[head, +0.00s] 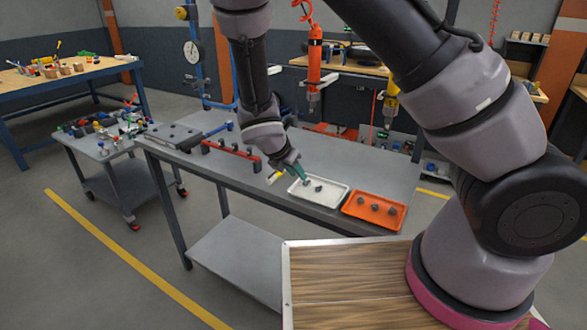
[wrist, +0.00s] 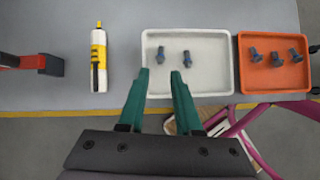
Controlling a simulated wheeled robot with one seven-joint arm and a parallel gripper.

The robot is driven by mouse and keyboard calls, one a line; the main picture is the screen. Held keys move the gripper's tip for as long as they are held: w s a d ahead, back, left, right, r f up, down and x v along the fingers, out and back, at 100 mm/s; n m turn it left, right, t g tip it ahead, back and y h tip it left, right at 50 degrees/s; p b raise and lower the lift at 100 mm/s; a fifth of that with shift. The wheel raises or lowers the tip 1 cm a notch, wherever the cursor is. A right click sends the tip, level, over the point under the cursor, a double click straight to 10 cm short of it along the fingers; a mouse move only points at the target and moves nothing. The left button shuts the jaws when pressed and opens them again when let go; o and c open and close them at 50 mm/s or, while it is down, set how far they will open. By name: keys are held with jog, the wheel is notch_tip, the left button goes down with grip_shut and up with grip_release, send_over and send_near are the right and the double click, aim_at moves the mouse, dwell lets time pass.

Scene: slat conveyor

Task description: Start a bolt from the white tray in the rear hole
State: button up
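The white tray (head: 337,193) lies on the grey workbench, and it also shows in the wrist view (wrist: 213,82). Two dark blue-grey bolts lie in it: a left bolt (wrist: 160,55) and a right bolt (wrist: 186,58). My gripper (wrist: 160,73) has green fingers, spread apart with nothing between them. In the head view my gripper (head: 301,177) is over the tray's left part, partly hiding the bolt there. A red bar on dark feet (head: 232,151) and a dark flat plate (head: 173,135) lie farther left. I cannot make out which hole is the rear one.
An orange tray (wrist: 246,83) with several similar bolts is right of the white tray. A yellow and white bottle (wrist: 98,60) stands or lies left of it. An orange hanging tool (head: 314,60) is behind. Bare bench top shows between bottle and red bar.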

aim_at(304, 183)
jog(key=shift+x, duration=2.9)
grip_shut()
jog(key=shift+r, duration=0.1)
jog(key=shift+r, duration=2.45)
jog(key=shift+s+a, duration=0.1)
